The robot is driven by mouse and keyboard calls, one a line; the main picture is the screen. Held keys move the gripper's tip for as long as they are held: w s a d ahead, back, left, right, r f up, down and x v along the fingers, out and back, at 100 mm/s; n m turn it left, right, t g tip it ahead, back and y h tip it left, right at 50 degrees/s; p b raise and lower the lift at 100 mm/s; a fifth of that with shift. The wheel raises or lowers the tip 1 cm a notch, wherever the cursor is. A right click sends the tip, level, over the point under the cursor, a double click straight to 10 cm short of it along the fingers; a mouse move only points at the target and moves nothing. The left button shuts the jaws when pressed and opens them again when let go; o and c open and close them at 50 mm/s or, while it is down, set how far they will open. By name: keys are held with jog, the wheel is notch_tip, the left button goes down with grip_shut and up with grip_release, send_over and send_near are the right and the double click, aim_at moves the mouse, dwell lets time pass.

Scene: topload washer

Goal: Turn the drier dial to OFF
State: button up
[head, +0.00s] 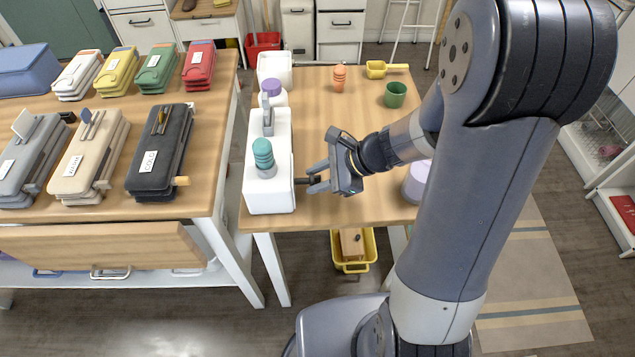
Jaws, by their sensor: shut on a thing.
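A long white box (254,198) stands on the right wooden table in the head view. A ribbed teal knob (263,153) on a grey collar and a grey lever (267,112) stand on its top. A small dark knob (301,181) sticks out of its right side, near the front end. My gripper (313,178) comes in from the right and is shut on this dark knob, with its fingertips just off the box's side. No label reading drier or OFF is legible. The knob is small and partly covered by the fingers, so its setting cannot be read.
An orange ribbed object (340,78), a green cup (395,95) and a yellow scoop (386,69) stand at the back of this table. A lilac and white container (417,182) is behind my arm. The table's middle is clear.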

dwell(0.3)
jog(key=o, duration=1)
jog(key=p+v, duration=0.1)
jog(key=v, duration=0.9)
jog(key=shift+s+d+r, duration=0.1)
jog(key=shift+d+r, duration=0.15)
jog(key=shift+r, duration=0.05)
jog(key=b+x, duration=0.1)
jog(key=x, duration=1)
jog(key=shift+f, duration=0.1)
jog(key=shift+r+p, duration=0.25)
jog(key=shift+p, duration=0.1)
jog(key=shift+d, duration=0.1)
